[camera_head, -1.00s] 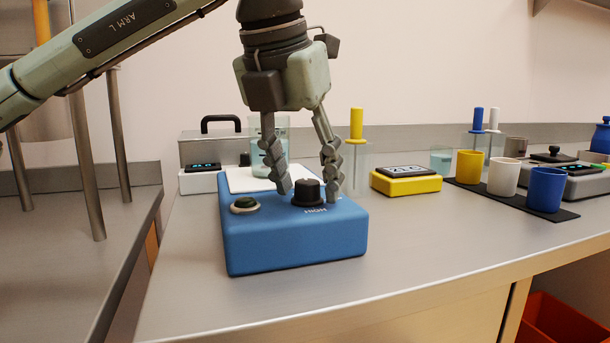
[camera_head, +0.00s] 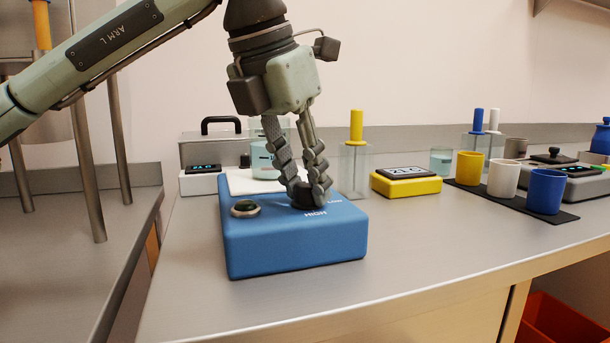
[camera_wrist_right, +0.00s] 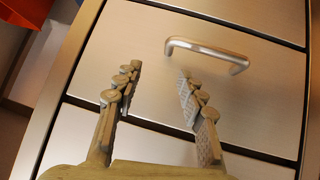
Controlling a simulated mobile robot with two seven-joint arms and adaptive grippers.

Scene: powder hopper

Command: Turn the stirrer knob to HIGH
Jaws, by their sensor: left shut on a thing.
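The blue stirrer base (camera_head: 290,252) stands on the steel bench. Its black knob (camera_head: 303,203) is on top and mostly hidden by my left gripper. The white word HIGH shows in front of the knob, and smaller white print shows to its right, too small to read surely. My left gripper (camera_head: 311,198) comes down from above, somewhat tilted, and is shut on the knob. My right gripper (camera_wrist_right: 155,100) shows only in the right wrist view, open and empty in front of a drawer with a metal handle (camera_wrist_right: 208,52).
A beaker (camera_head: 262,150) stands on the white plate behind the base. A yellow scale (camera_head: 406,184) and yellow, white and blue cups on a black mat (camera_head: 515,202) are to the right. The bench front is clear.

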